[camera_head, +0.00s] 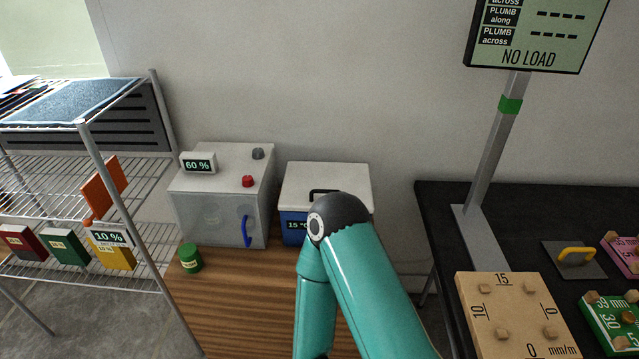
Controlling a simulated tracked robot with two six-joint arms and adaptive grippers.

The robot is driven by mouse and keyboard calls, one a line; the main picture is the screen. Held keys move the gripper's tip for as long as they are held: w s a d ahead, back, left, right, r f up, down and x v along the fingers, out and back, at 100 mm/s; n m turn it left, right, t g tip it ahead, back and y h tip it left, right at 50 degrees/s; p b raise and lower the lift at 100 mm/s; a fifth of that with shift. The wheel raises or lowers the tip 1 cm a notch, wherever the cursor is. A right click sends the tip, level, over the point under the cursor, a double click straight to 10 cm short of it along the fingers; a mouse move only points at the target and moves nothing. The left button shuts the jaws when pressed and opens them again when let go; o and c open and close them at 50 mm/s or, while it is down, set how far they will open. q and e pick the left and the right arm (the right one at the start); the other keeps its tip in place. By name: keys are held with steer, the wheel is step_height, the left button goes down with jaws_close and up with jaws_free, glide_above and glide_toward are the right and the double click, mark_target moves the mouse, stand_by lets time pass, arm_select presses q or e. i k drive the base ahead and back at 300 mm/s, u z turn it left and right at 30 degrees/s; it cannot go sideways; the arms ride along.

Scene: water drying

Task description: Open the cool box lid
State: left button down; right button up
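The cool box has a blue body (291,226) with a small temperature display reading about 15 °C. Its white lid (345,175) lies flat on top and looks shut. A black handle (318,192) is on the lid near its front edge. My teal arm with a dark joint rises from the bottom of the view and covers the lid's front right corner and much of the box's front. Neither of my grippers shows. I cannot tell whether any part of my arm touches the box.
A grey oven-like box (190,215) with a blue handle stands left of the cool box. A green jar (190,258) is on the wooden table (225,300). A wire rack (50,175) is at left. A black table (440,215) with a post is at right.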

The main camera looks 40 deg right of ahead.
mark_target(305, 182)
steer(key=z, duration=0.15)
steer(key=k, duration=0.9)
steer(key=z, duration=0.25)
steer(key=i, duration=1.05)
steer(key=z, duration=0.05)
